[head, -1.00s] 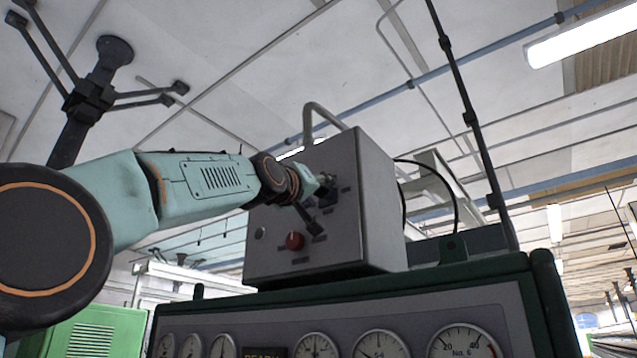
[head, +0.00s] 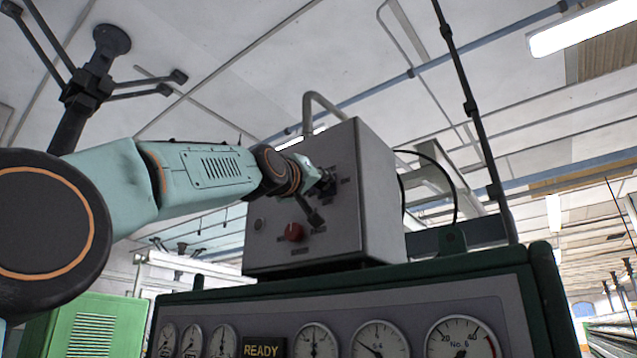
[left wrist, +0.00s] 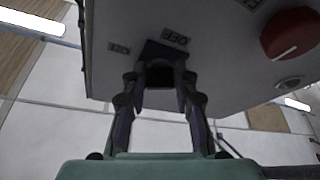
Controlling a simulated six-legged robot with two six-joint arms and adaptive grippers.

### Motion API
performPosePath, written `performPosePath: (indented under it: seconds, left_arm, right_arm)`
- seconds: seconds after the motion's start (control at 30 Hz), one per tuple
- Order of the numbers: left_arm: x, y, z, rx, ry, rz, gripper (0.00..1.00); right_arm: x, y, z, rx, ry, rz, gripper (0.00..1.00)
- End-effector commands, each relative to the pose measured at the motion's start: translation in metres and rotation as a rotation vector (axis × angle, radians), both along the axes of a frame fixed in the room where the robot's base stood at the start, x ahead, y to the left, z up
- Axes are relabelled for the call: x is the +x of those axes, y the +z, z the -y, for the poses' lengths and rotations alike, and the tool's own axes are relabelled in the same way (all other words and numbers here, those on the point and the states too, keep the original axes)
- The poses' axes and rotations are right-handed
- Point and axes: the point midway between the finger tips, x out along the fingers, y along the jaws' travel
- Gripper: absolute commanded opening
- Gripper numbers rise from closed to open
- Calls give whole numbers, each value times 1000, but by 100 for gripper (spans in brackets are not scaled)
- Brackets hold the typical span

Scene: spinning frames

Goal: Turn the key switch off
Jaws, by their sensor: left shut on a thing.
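The key switch is on the front face of a grey control box (head: 375,200). In the left wrist view its dark purplish key (left wrist: 158,50) stands between the labels ON and OFF. My left gripper (left wrist: 161,80) has its two dark fingers shut on the key. In the head view the same gripper (head: 327,182) reaches the box front from the left, and its wrist and fingers largely hide the key. The key's exact angle is hard to tell. My right gripper is not in view.
A red knob (head: 294,232) is on the box face below my gripper, and it also shows in the left wrist view (left wrist: 290,34). The box stands on a green-framed panel (head: 350,288) with several gauges and a READY display (head: 264,348). A green cabinet (head: 88,325) is at lower left.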

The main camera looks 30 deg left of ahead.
Motion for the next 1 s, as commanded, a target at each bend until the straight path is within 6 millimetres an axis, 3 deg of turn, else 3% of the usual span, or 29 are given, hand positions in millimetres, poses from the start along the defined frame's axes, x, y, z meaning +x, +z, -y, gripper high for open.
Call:
performPosePath:
  seconds: [0.1, 0.53, 1.0]
  left_arm:
    - [-1, 1, 0, 0, 0, 1, 0]
    - [-1, 1, 0, -40, 1, -1, 0]
    - [-2, 2, 1, -236, 2, -15, 0]
  right_arm:
    - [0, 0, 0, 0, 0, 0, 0]
    - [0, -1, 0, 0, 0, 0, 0]
    - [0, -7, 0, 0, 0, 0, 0]
